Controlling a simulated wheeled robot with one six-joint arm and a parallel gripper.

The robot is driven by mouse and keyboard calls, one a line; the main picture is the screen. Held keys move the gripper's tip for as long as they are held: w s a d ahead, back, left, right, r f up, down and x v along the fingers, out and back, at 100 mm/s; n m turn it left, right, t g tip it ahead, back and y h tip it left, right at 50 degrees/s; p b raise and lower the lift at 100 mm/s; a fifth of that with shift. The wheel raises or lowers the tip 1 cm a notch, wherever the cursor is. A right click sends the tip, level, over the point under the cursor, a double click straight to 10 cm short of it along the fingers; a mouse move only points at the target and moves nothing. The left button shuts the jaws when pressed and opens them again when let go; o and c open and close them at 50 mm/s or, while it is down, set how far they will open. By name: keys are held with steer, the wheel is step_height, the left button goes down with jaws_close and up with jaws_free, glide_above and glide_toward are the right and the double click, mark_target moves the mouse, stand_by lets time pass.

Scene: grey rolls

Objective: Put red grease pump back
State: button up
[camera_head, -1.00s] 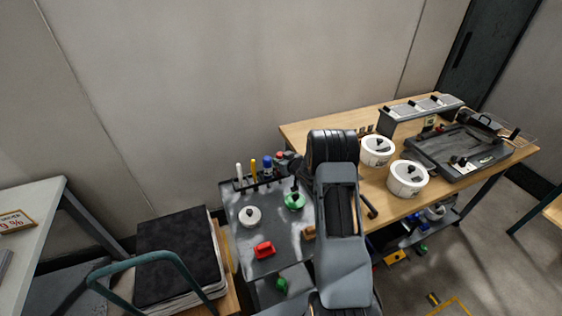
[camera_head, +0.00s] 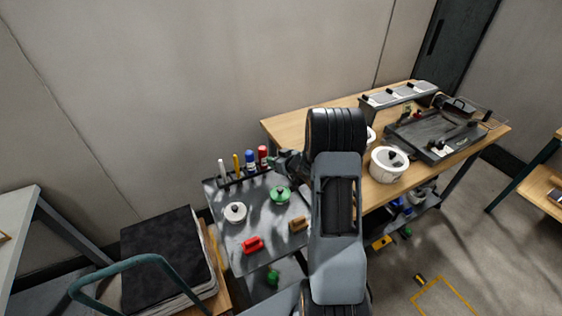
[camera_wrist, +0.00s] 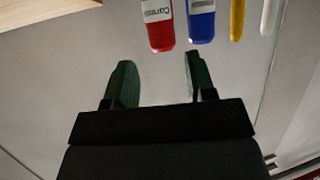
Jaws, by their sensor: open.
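The red grease pump (camera_head: 262,155) stands upright at the right end of a row on the back edge of the grey cart. In the wrist view the red pump (camera_wrist: 159,24), with a white label, shows upside down just beyond the fingertips. My gripper (camera_wrist: 158,72) is open, with two green fingers apart and nothing between them. In the head view my gripper (camera_head: 287,160) is small and dark, to the right of the red pump and apart from it. The pump's lower end is hard to make out.
Blue (camera_head: 250,162), yellow (camera_head: 236,166) and white (camera_head: 222,169) tools stand left of the red pump. The cart top (camera_head: 228,235) bears a white lid, a green lid, a red block and a brown block. A wooden table (camera_head: 290,124) with pots is at right.

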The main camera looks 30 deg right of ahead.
steer(key=s+a+r+m+g+h, duration=0.25)
steer(key=s+r+h, duration=0.45)
steer(key=r, duration=0.6)
steer(key=s+a+r+g+y, duration=0.1)
steer(key=s+a+g+y, duration=0.1)
steer(key=s+a, duration=0.4)
steer(key=s+a+r+g+y, duration=0.2)
steer(key=s+a+g, duration=0.2)
steer(key=s, duration=1.1)
steer(key=a, duration=0.3)
steer(key=shift+r, duration=0.2)
